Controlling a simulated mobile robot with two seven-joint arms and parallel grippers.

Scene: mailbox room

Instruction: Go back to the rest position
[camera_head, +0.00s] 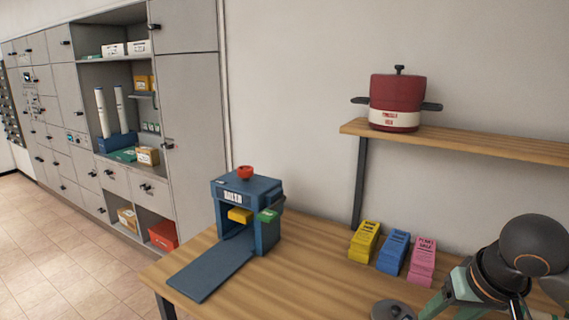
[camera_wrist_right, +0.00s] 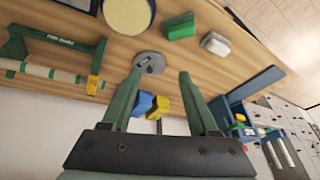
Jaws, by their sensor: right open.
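My right gripper (camera_wrist_right: 161,76) is open in the right wrist view, with two green fingers spread apart and nothing between them. In the head view my right arm comes in at the lower right, above the wooden table (camera_head: 320,285), and green parts of its hand (camera_head: 447,297) show at the bottom edge. Beyond the fingers in the wrist view are a round grey disc (camera_wrist_right: 149,63) and blue and yellow stacks (camera_wrist_right: 143,104), apart from the fingers. My left gripper is not in view.
A blue machine (camera_head: 262,225) with a ramp stands on the table's left part. Yellow (camera_head: 364,242), blue (camera_head: 393,252) and pink (camera_head: 422,262) stacks stand near the wall. A red pot (camera_head: 396,95) sits on a wall shelf (camera_head: 480,142). Grey lockers (camera_head: 187,100) line the left.

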